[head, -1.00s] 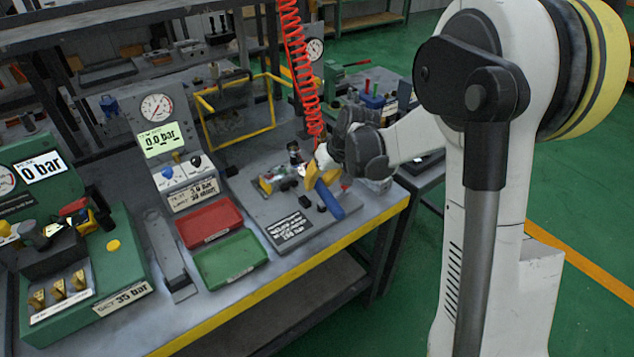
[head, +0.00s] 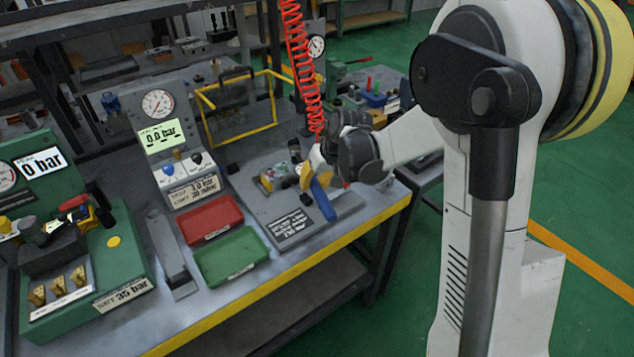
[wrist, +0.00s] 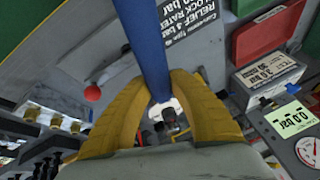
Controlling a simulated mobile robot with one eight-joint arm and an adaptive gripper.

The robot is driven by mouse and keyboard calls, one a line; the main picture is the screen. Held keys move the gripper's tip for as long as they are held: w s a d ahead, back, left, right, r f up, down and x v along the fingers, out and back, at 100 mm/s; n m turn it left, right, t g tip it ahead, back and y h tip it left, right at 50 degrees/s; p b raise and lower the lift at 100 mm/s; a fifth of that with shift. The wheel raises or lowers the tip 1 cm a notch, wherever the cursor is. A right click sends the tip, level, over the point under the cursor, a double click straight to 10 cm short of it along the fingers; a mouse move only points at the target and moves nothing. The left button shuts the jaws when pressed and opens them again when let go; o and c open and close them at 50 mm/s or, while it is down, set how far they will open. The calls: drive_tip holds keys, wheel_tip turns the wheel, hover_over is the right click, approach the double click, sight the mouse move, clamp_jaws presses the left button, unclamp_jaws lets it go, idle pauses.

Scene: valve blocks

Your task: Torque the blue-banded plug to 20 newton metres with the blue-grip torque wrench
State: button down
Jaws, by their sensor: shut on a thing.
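My gripper (head: 312,178) has yellow fingers, shut on the blue-grip torque wrench (head: 323,199) above the grey fixture plate at the bench's right. In the wrist view, the blue grip (wrist: 143,40) runs between the yellow fingers (wrist: 160,88) and out past the top edge. The wrench's head and setting cannot be made out. A small valve block (head: 277,177) with coloured parts sits on the plate just left of my gripper. The blue-banded plug cannot be picked out. In the wrist view a small metal and black fitting (wrist: 170,117) shows between the fingers.
A red tray (head: 210,218) and a green tray (head: 232,258) lie left of the plate. A test stand with a gauge (head: 157,103) and a 0.0 bar display stands behind them. A green rig (head: 105,265) is at left. A red coiled hose (head: 303,80) hangs near my gripper.

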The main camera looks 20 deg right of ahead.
drive_tip(key=shift+a+m, duration=0.4)
drive_tip(key=shift+a, duration=0.15)
drive_tip(key=shift+w+a+m+h, duration=0.1)
drive_tip(key=shift+a+m+h, duration=0.4)
drive_tip(key=shift+a+m, duration=0.55)
drive_tip(key=shift+a, duration=0.1)
drive_tip(key=shift+t, duration=0.3)
drive_tip(key=shift+d+n+y, duration=0.4)
drive_tip(key=shift+d+n, duration=0.65)
drive_tip(key=shift+d, duration=0.2)
